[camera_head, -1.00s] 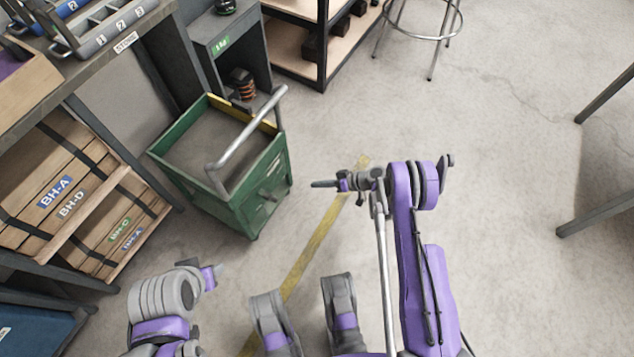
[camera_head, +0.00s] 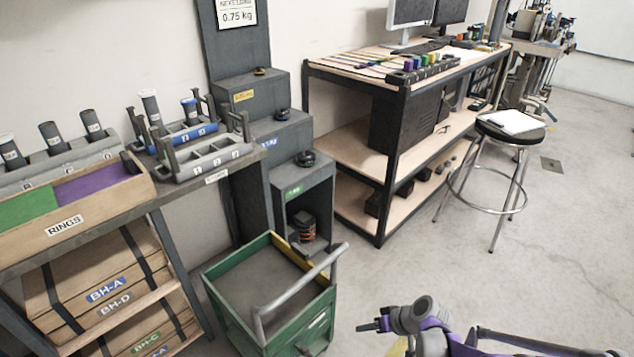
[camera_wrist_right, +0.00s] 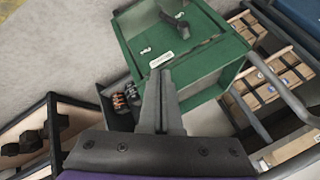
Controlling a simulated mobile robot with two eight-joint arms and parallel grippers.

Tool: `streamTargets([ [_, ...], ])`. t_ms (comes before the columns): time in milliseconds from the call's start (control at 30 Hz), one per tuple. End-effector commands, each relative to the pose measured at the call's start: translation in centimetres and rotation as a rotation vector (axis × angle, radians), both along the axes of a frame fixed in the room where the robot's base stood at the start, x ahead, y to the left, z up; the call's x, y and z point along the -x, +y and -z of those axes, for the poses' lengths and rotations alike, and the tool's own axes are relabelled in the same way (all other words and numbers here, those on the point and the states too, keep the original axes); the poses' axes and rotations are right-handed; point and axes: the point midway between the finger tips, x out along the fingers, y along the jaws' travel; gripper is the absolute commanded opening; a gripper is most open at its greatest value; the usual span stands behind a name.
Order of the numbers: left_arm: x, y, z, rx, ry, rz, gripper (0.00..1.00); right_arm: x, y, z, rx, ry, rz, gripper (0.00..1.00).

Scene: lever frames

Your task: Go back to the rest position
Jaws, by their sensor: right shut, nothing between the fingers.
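My right gripper (camera_head: 368,326) shows at the bottom of the head view, right of the green cart, with its thin fingers pointing left. It is shut and empty. In the right wrist view its fingers (camera_wrist_right: 160,80) lie together, with the green cart (camera_wrist_right: 190,62) behind them and nothing held. My purple and grey right arm runs off toward the lower right, partly cut by the frame edge. My left gripper is outside both current views.
The green cart (camera_head: 330,316) with a metal handle stands left of my right gripper. A workbench (camera_head: 262,205) with racks and a ring box (camera_head: 95,222) is at left. A shelf desk (camera_head: 385,215) and stool (camera_head: 512,135) stand behind. The floor at right is clear.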

Motion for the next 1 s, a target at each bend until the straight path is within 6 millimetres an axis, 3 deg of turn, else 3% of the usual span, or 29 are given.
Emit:
streamTargets([
  [33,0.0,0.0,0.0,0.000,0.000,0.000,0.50,1.3,0.2,-1.9,0.028,0.015,0.015,0.00],
  [200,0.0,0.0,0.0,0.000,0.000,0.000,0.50,5.8,-0.1,-6.4,0.129,0.057,0.078,0.00],
  [500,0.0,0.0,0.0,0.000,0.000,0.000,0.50,15.4,-1.4,-11.6,0.300,0.083,0.196,0.00],
  [700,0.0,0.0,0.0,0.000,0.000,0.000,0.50,21.1,-2.7,-12.8,0.391,0.069,0.266,0.00],
  [1000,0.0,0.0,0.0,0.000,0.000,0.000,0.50,26.7,-4.4,-12.7,0.477,0.037,0.337,0.00],
])
